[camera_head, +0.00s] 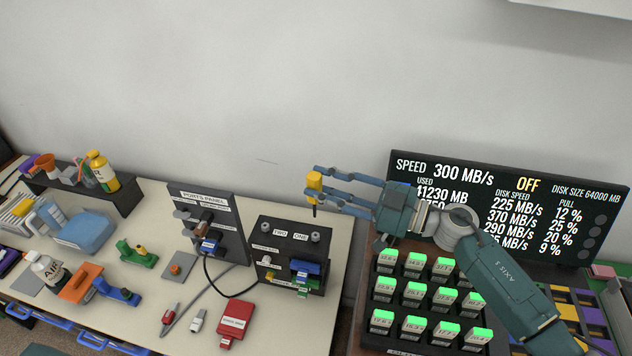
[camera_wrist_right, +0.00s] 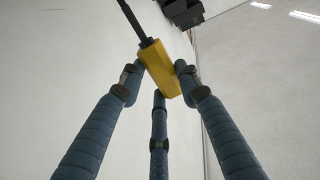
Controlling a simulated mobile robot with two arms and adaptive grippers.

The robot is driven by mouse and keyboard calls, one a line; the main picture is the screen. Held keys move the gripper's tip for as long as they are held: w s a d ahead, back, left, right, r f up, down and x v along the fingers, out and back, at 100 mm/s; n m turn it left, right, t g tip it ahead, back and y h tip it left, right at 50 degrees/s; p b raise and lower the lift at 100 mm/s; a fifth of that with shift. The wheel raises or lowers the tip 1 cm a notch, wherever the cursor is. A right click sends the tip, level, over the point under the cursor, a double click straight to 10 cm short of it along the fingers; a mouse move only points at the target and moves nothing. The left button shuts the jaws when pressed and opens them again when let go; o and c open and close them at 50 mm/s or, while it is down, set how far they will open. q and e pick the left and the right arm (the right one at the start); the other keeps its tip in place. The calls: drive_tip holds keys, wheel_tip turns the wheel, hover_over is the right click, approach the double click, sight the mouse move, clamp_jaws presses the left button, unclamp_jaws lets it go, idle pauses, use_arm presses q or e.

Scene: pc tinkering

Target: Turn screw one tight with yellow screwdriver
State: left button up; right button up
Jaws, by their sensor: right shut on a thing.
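My right gripper (camera_head: 318,187) is shut on the yellow handle of the yellow screwdriver (camera_head: 313,180). The black box (camera_head: 268,233) has labels TWO and ONE on top. Screw one (camera_head: 315,237) is a grey knob beside the ONE label. The screwdriver tip is apart from it. My left gripper is not in view.
The ports panel (camera_head: 230,225) stands left of the box, with a cable between them. Red (camera_head: 235,318) and white drives lie in front. A display screen (camera_head: 510,165) and a rack of green-lit modules (camera_head: 432,314) are on the right.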

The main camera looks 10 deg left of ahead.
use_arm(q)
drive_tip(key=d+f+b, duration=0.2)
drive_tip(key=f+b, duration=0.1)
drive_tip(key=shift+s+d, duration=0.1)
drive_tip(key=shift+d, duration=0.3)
use_arm(e)
wheel_tip(320, 180, down, 5)
drive_tip(key=shift+d+f, duration=0.15)
drive_tip(key=shift+f, duration=0.05)
use_arm(q)
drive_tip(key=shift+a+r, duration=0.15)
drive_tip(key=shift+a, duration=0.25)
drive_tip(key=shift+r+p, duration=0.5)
drive_tip(key=shift+p, duration=0.15)
idle(0.3)
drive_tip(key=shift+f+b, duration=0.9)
use_arm(e)
drive_tip(key=shift+f, duration=1.25)
drive_tip(key=o, duration=1.2)
drive_tip(key=shift+o, duration=0.2)
